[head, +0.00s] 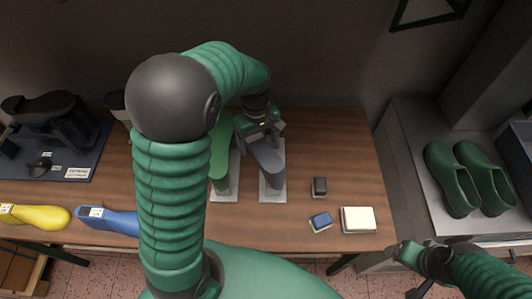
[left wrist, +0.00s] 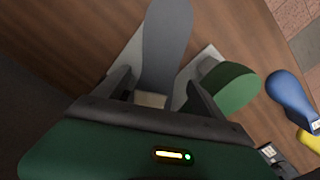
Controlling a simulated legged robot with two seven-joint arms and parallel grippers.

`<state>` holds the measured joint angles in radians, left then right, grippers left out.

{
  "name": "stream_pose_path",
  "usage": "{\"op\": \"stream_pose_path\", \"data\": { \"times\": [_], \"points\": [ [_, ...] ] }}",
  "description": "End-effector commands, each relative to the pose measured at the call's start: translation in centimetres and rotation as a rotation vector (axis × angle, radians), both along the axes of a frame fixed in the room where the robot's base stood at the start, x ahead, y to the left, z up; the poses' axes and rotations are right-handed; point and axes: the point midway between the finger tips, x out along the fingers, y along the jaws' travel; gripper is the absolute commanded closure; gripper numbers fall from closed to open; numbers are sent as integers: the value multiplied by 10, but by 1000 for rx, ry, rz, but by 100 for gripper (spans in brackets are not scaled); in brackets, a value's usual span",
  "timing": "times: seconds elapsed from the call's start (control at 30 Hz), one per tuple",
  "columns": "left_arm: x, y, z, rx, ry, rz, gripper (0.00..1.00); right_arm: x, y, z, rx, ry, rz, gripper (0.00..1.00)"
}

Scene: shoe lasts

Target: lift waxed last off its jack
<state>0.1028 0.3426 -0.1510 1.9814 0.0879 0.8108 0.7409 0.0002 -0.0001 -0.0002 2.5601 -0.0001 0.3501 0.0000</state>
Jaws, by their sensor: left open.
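A dark grey last (head: 267,158) stands on a pale plate (head: 272,191) near the middle of the table; which last is waxed I cannot tell. A green last (head: 221,150) stands on a like plate just left of it. My left gripper (head: 262,132) is over the far end of the grey last. In the left wrist view the open fingers (left wrist: 160,95) lie on either side of the grey last (left wrist: 166,45), with the green last (left wrist: 235,85) to the right. The grey last's jack is mostly hidden. My right gripper (head: 415,262) hangs right of the table.
A yellow last (head: 38,215) and a blue last (head: 108,219) lie at the front left. A dark machine (head: 50,117) stands on a mat behind them. A small dark block (head: 319,187), a blue block (head: 320,221) and a cream pad (head: 358,219) lie right. Green clogs (head: 452,178) stand on a side bench.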

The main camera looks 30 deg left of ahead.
Motion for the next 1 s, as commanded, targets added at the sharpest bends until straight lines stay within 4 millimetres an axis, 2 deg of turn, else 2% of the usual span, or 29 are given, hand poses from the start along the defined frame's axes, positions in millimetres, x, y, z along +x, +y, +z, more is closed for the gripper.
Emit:
{"op": "stream_pose_path", "data": {
  "times": [0.03,0.1,0.27,0.4,0.5,0.77,1.0],
  "points": [
    [0,1,-12,-1,5,2,20,0,0,-1,0,0,0,22],
    [0,1,-24,-1,3,1,20,0,0,-1,0,0,0,22],
    [0,-2,-39,-1,2,-1,20,0,0,1,0,0,1,22],
    [1,-13,-63,0,4,-2,20,0,0,5,0,0,1,22],
    [2,-13,-78,0,2,0,20,0,0,4,0,0,1,22],
    [3,-12,-83,0,-2,-1,20,0,0,4,0,0,0,22],
    [3,-12,-83,0,-2,-1,51,0,0,4,0,0,0,22]
  ]
}}
